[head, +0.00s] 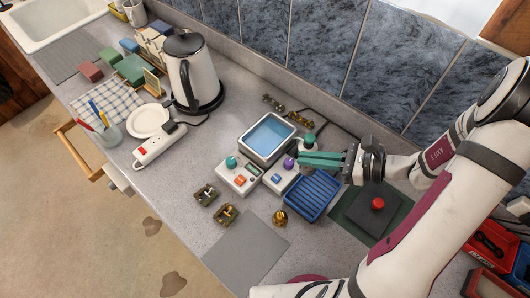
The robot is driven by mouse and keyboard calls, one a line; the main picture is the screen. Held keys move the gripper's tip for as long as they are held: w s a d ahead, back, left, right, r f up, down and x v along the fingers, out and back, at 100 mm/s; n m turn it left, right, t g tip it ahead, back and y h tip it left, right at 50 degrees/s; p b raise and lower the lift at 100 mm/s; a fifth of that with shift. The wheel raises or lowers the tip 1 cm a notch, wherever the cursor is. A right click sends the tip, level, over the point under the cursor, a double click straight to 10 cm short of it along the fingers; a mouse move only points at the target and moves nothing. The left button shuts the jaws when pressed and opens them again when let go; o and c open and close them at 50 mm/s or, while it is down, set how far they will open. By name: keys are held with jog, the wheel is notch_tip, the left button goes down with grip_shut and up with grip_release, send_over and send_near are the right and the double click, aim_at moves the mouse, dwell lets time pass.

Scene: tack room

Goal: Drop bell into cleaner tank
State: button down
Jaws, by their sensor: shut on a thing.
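The brass bell (280,217) stands on the counter, in front of a blue slatted basket (312,195). The cleaner tank (247,145) is a pale box with an open top and blue liquid inside. In front of it are control boxes with a teal knob (231,161), orange and blue buttons and a purple knob (289,162). My gripper (299,159), with green fingers, reaches in from the right, away from the bell. It is shut, its fingertips at the purple knob, which it appears to grip; the exact contact is small and partly hidden.
Brass fittings (227,213) lie left of the bell; more lie behind the tank. A grey mat (245,267) lies in front. A red button (378,204) on a dark pad sits right of the basket. A kettle (192,73) and power strip (159,145) stand left.

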jog(key=w+a+r, duration=0.1)
jog(key=w+a, duration=0.2)
jog(key=w, duration=0.3)
jog(key=w+a+r, duration=0.2)
jog(key=w+a, duration=0.2)
jog(key=w, duration=0.3)
notch_tip(320, 180, down, 6)
jog(key=shift+s+d+f, duration=0.15)
jog(key=shift+d, duration=0.05)
jog(key=c, duration=0.9)
grip_release()
jog(key=v, duration=1.5)
jog(key=shift+s+d, duration=0.25)
jog(key=shift+d, duration=0.05)
